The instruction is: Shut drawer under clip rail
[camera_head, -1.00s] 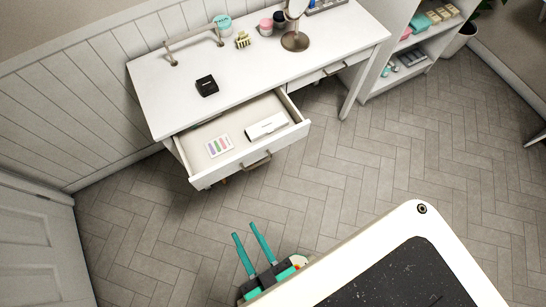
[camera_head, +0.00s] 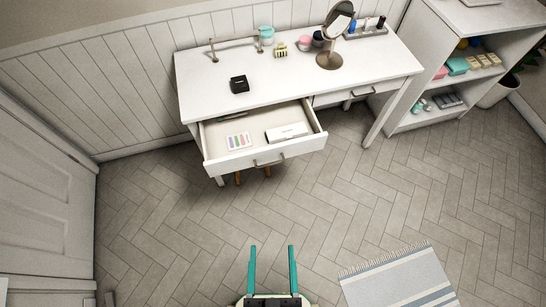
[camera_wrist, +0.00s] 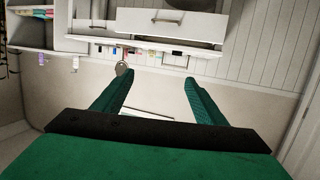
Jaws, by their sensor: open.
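The white left drawer (camera_head: 262,152) of the desk is pulled well out, with a metal handle (camera_head: 269,162) on its front. It holds a white box (camera_head: 287,133) and a card with coloured strips (camera_head: 239,141). The clip rail (camera_head: 235,43), a thin bar on two posts, stands on the desktop's back left. My gripper (camera_head: 272,265) is open and empty, below the drawer in the head view with floor between them. In the wrist view, my gripper (camera_wrist: 157,85) has spread fingers; the drawer front (camera_wrist: 170,27) appears beyond them at the top, apart from the fingers.
The desk (camera_head: 200,88) carries a black box (camera_head: 239,84), a round mirror (camera_head: 338,20) and small jars. The right drawer (camera_head: 340,96) looks shut. A shelf unit (camera_head: 425,112) stands at right. A striped rug (camera_head: 400,280) lies at lower right.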

